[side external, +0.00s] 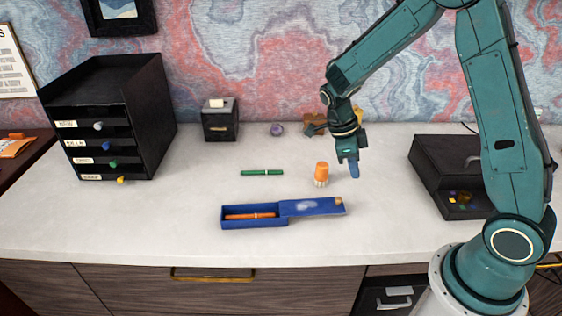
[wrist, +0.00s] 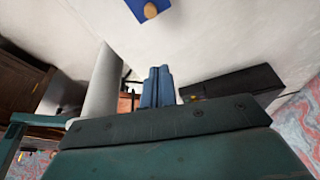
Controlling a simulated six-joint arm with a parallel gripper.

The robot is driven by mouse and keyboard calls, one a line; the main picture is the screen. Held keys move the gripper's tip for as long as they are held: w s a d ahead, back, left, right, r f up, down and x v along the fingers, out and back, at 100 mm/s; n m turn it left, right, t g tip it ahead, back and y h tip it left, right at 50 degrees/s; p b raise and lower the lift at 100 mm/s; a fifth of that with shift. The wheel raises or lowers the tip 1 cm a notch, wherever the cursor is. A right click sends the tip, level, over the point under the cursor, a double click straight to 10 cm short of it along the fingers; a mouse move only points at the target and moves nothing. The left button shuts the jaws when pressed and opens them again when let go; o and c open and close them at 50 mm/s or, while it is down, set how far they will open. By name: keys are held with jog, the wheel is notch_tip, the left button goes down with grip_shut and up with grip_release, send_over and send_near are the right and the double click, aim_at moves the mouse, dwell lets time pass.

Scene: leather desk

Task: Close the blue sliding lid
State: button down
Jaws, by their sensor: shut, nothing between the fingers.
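The blue box (side external: 253,222) sits on the desk near its front edge, with an orange pen (side external: 249,216) lying inside its open left part. Its blue sliding lid (side external: 305,208) is slid out to the right and sticks out past the box. A small tan knob (side external: 338,200) is at the lid's right end. In the wrist view the lid's end (wrist: 138,4) and its knob (wrist: 151,10) show at the top edge. My gripper (side external: 354,170) is shut and empty, above the desk, behind and slightly right of the lid's end. Its blue fingers (wrist: 157,87) show together in the wrist view.
An orange-capped bottle (side external: 321,174) stands just left of my gripper, behind the lid. A green pen (side external: 262,172) lies behind the box. A black drawer unit (side external: 115,120) stands left, a black box (side external: 435,170) right. Desk right of the lid is clear.

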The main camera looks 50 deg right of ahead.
jog(key=x, duration=1)
jog(key=shift+s, duration=0.1)
jog(key=shift+w+a, duration=0.35)
jog(key=shift+w, duration=0.2)
jog(key=shift+w+a, duration=0.35)
jog(key=shift+w, duration=0.15)
jog(key=shift+w+a+r, duration=0.1)
jog(key=shift+w+a, duration=0.35)
jog(key=shift+w, duration=0.25)
jog(key=shift+a, duration=0.1)
send_near(305, 212)
jog(key=f, duration=0.1)
jog(key=w+a+f, duration=0.1)
jog(key=f, duration=0.1)
jog(key=w+f, duration=0.1)
jog(key=f, duration=0.1)
jog(key=shift+w+a+f, duration=0.1)
jog(key=shift+a+f, duration=0.05)
jog(key=shift+f, duration=0.05)
jog(key=shift+s+d, duration=0.6)
jog(key=shift+s, duration=0.3)
jog(key=shift+s+d, duration=0.6)
jog(key=shift+s, duration=0.25)
jog(key=v, duration=1)
